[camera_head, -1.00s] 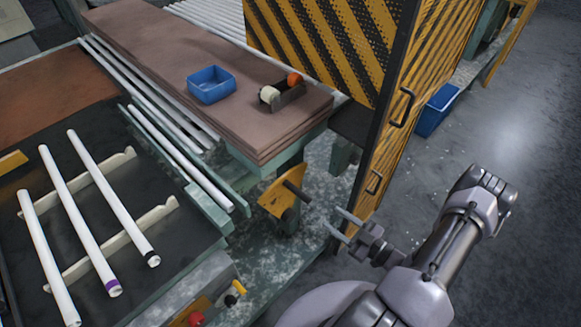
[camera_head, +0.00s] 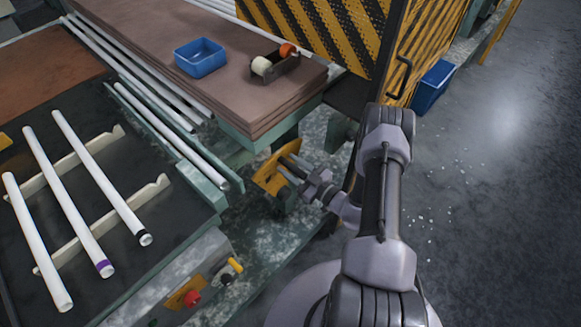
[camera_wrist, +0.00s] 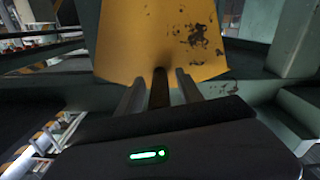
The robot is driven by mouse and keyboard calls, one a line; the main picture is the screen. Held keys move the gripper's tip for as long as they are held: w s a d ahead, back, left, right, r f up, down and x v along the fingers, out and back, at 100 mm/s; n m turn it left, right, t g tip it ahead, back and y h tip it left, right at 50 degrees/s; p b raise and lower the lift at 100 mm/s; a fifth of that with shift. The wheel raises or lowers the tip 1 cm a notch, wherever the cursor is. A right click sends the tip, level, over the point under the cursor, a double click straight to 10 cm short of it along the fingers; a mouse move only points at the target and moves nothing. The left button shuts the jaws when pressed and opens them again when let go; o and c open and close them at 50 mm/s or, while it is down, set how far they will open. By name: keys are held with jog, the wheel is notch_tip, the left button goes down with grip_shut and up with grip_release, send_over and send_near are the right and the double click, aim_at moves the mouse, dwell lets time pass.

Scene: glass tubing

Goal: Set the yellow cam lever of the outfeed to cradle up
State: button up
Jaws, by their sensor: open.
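The yellow cam lever (camera_head: 266,180), a yellow plate with a dark handle bar, sits below the front corner of the brown-topped bench. In the wrist view its scuffed yellow plate (camera_wrist: 160,50) fills the upper middle. My gripper (camera_head: 289,169) is at the lever, with its fingers pointing at the plate. In the wrist view my gripper (camera_wrist: 160,92) is open, and the dark handle (camera_wrist: 160,90) stands between the two fingers with a gap on each side. In the head view my gripper partly hides the handle.
White tubes (camera_head: 75,205) lie across cream notched rails at left. A blue tray (camera_head: 201,57) and tape dispenser (camera_head: 273,64) sit on the brown board stack. A black-yellow striped guard (camera_head: 340,35) stands behind my arm. A red button (camera_head: 192,297) is at the front.

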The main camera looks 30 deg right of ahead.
grip_shut()
dwell(1.4)
